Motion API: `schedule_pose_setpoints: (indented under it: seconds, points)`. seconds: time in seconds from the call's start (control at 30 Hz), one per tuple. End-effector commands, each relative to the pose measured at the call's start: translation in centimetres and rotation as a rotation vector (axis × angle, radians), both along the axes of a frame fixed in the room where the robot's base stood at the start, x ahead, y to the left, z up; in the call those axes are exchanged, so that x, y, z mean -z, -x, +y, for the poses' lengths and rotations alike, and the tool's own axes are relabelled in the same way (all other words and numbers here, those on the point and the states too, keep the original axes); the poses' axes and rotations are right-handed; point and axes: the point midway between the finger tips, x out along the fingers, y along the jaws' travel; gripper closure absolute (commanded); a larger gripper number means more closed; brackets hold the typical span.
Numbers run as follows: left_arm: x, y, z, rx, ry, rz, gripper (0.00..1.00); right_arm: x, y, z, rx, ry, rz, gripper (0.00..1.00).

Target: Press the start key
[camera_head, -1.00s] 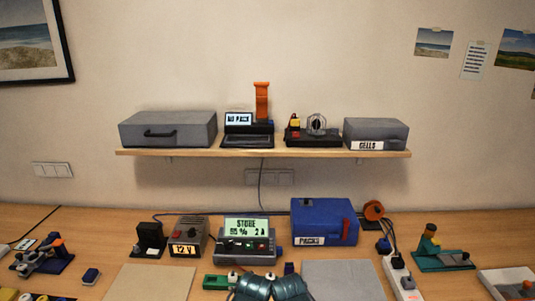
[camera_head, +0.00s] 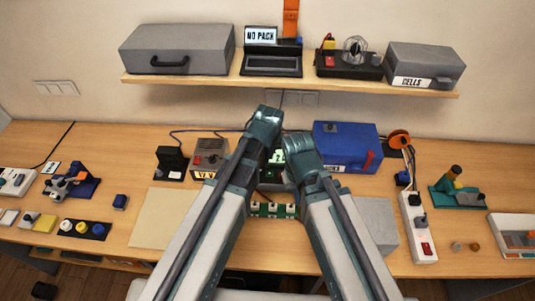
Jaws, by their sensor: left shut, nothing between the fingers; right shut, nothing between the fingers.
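The charger (camera_head: 276,172), a dark box with a green-lit screen, stands at the middle of the bench behind my arms. Only slivers of its screen and front show between my grippers, and its keys cannot be made out, so the start key is hidden or too small to tell. My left gripper (camera_head: 266,122) is shut and empty, over the upper left of the charger. My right gripper (camera_head: 302,148) is shut and empty, lower and just right of it, over the charger's right side. Contact with the charger cannot be told.
A 12 V supply (camera_head: 211,155) stands left of the charger, and a blue packs case (camera_head: 347,149) stands right. A green board (camera_head: 272,210) lies in front. A power strip (camera_head: 417,228) is at the right. A shelf (camera_head: 290,88) hangs above.

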Motion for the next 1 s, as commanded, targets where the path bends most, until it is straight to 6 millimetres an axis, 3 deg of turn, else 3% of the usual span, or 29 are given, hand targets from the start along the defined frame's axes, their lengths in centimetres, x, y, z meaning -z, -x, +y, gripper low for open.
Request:
schedule_pose_setpoints:
  seconds: [0.57, 0.77, 1.0]
  points:
    - [0.2, -0.3, -0.1, -0.005, 0.003, -0.005, 1.00, 0.2, 0.0, 0.0, 0.000, 0.000, 0.000, 1.00]
    - [1.7, -0.5, -0.4, -0.005, 0.002, -0.005, 1.00, 1.7, 0.0, 0.0, -0.003, 0.001, 0.000, 1.00]
    - [4.8, -1.0, -1.1, -0.004, 0.002, -0.005, 1.00, 4.8, 0.0, 0.0, -0.009, 0.002, 0.000, 1.00]
